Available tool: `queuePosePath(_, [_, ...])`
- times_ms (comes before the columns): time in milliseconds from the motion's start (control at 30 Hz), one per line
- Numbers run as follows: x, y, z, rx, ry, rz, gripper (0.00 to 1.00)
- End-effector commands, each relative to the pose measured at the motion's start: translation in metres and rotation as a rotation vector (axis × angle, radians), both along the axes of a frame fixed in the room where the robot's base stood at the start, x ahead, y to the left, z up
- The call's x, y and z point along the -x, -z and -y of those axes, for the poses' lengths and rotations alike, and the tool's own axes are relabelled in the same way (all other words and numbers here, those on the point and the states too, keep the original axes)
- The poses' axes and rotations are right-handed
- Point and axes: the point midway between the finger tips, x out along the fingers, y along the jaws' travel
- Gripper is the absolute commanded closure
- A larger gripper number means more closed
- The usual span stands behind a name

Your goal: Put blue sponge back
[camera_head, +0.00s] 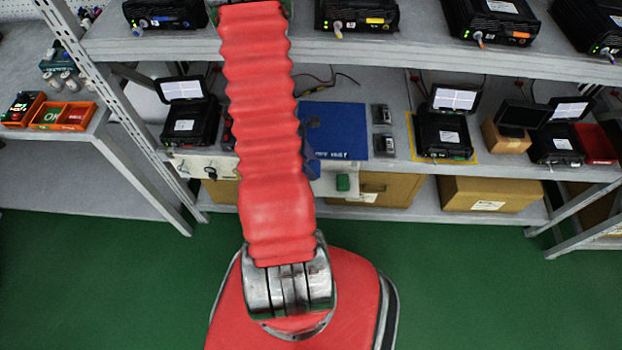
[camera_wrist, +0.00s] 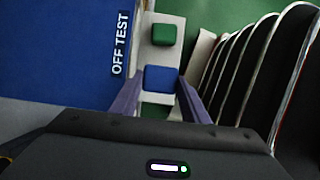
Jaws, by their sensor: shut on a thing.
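The blue sponge (camera_wrist: 160,79) is a small block held between the two purple-blue fingers of my gripper (camera_wrist: 161,84) in the wrist view. A white strip (camera_wrist: 158,55) is behind it. One green block (camera_wrist: 163,35) is on the strip beyond the sponge, and part of another green block (camera_wrist: 155,110) shows on the near side. I cannot tell whether the blue sponge touches the strip. In the head view my red arm hides the sponge and most of my gripper; a green block (camera_head: 343,182) shows at the lower shelf's front edge.
A blue mat (camera_head: 336,131) lies on the shelf, and its "OFF TEST" label (camera_wrist: 120,45) shows close to my gripper. Black cases with open lids stand left (camera_head: 188,112) and right (camera_head: 442,125). Cardboard boxes (camera_head: 490,192) sit on the bottom shelf. The upper shelf (camera_head: 420,50) overhangs.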

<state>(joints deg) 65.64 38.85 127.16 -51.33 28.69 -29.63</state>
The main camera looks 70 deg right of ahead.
Motion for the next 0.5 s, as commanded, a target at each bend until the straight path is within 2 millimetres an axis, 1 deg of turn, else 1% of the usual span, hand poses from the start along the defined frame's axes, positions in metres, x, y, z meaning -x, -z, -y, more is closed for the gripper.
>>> queuePosePath(33, [0.000, 0.008, -0.001, -0.004, -0.002, -0.001, 0.77])
queuePosePath(100, [0.000, 0.017, 0.000, -0.003, -0.002, -0.002, 0.77])
queuePosePath(233, [0.000, 0.031, 0.000, -0.002, -0.001, 0.000, 0.77])
queuePosePath(333, [0.000, 0.035, 0.000, 0.001, 0.000, 0.000, 0.77])
queuePosePath(500, [-0.001, 0.035, 0.000, 0.002, -0.001, 0.000, 0.77])
